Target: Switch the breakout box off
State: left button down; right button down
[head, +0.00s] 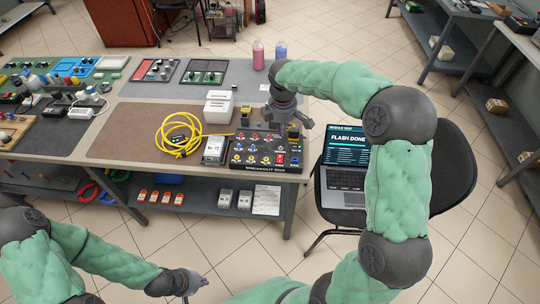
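The black breakout box (243,165) lies near the front right edge of the table, with its name printed on the front face. Its top carries several red, blue and yellow sockets or knobs. A small red part (280,159) that looks like a switch sits at its front right; its position is too small to read. My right gripper (297,121) hangs over the back right of the box, pointing down and partly covering it. Whether its fingers are open, or touch the box, I cannot tell. My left gripper (206,281) is low in front of the table, away from the box; its fingers are unclear.
A coiled yellow cable (181,135) and a grey meter-like device (214,150) lie left of the box. A laptop (345,160) reading "FLASH DONE" sits on a chair at right, behind my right arm. The brown mat (125,135) has free room.

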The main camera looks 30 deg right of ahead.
aim_at(281, 155)
jog(key=shift+d, duration=0.15)
jog(key=f+b, duration=0.1)
jog(key=f, duration=0.3)
jog(key=w+f+b, duration=0.1)
jog(key=f+b, duration=0.1)
jog(key=f, duration=0.3)
jog(key=f+b, duration=0.1)
jog(key=f, duration=0.3)
jog(key=shift+w+d+f, duration=0.2)
jog(key=shift+d+f, duration=0.15)
jog(key=shift+f, duration=0.05)
jog(key=shift+f, duration=0.3)
jog(key=shift+s, duration=0.1)
jog(key=shift+s+a+r, duration=0.25)
jog(key=shift+s+a, duration=0.1)
jog(key=shift+s, duration=0.15)
